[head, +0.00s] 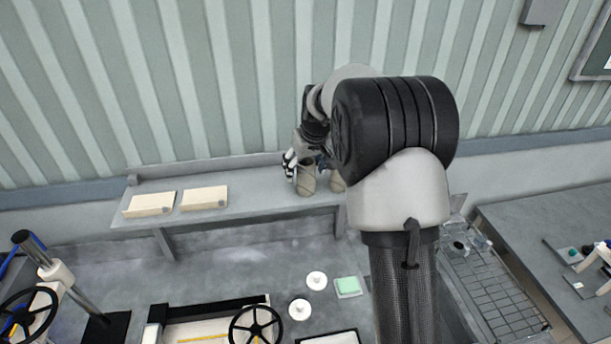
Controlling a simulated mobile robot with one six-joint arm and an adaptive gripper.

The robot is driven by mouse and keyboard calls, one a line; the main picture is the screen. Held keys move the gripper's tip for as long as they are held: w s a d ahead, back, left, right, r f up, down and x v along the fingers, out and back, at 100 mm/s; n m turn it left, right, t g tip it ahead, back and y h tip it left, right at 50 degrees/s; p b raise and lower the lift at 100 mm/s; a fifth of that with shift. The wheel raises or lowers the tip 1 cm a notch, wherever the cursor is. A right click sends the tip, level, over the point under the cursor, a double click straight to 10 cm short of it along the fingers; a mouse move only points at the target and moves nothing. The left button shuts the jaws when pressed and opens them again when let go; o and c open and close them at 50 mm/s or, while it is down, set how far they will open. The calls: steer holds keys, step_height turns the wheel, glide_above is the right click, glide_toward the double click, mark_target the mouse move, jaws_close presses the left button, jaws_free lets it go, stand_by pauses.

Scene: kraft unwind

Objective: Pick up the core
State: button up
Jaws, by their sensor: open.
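Two brownish-grey cylinders that look like cores stand side by side on the raised shelf at the back: a left core (306,184) and a right core (337,184), partly hidden behind my arm. My gripper (305,168) is open and reaches down at the left core. One finger shows at that core's left side, and a dark part shows between the two cores. I cannot tell whether the fingers touch the core. My arm hides much of the gripper and the area to the right of it.
Two cream blocks (150,204) (204,198) lie on the shelf (255,196) to the left. Below are two white round pieces (317,281) (299,309), a green pad (347,286) and black handwheels (255,326). A wire rack (490,290) stands at right. The corrugated wall is close behind.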

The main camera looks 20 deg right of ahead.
steer(key=x, duration=0.1)
steer(key=p+x, duration=0.1)
steer(key=x, duration=0.3)
steer(key=shift+w+d, duration=0.2)
steer(key=shift+d, duration=0.05)
steer(key=shift+s, duration=0.1)
steer(key=c, duration=1.1)
steer(key=shift+r, duration=0.1)
steer(key=shift+c, duration=0.2)
